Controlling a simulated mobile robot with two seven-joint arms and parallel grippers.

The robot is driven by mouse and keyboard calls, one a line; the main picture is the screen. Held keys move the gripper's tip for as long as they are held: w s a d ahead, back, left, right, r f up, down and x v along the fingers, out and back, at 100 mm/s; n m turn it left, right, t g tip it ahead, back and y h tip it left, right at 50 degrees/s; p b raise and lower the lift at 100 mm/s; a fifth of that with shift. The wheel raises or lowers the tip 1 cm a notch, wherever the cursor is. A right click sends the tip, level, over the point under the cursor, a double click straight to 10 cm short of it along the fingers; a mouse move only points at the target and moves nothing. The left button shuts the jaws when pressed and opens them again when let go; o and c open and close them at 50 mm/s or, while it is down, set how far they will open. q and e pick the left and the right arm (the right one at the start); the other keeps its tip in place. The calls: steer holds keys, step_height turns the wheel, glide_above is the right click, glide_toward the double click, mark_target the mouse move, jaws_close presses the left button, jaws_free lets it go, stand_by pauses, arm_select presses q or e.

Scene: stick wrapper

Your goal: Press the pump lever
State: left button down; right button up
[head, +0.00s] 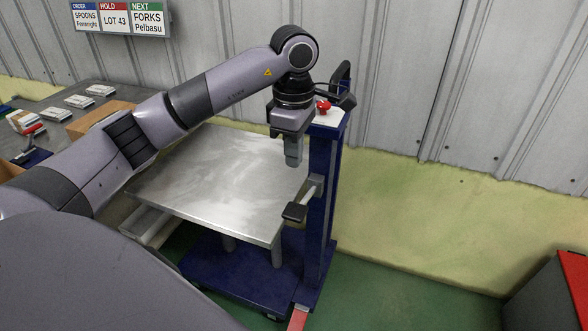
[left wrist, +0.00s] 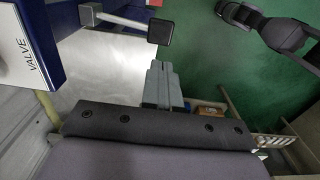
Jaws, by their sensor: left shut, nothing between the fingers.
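The pump lever is a pale rod ending in a black pad (head: 295,211), sticking out from the blue column of a lift cart beside its metal table top. The pad also shows at the top of the left wrist view (left wrist: 161,31), with its rod running left to the blue column. My left gripper (head: 293,160) points down, shut and empty, above the right part of the table top and higher than the pad. In the left wrist view its grey fingers (left wrist: 160,80) appear just below the pad in the picture, with a gap between them. My right gripper is not in view.
The lift cart's metal table top (head: 205,175) is bare. A red knob (head: 323,105) sits on top of the blue column (head: 322,190), near my left wrist. A workbench with small packs (head: 78,101) stands at the left.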

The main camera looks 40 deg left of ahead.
mark_target(294, 209)
arm_select(q)
step_height(294, 209, down, 13)
steer(key=shift+r+p, duration=0.15)
steer(key=shift+p, duration=0.45)
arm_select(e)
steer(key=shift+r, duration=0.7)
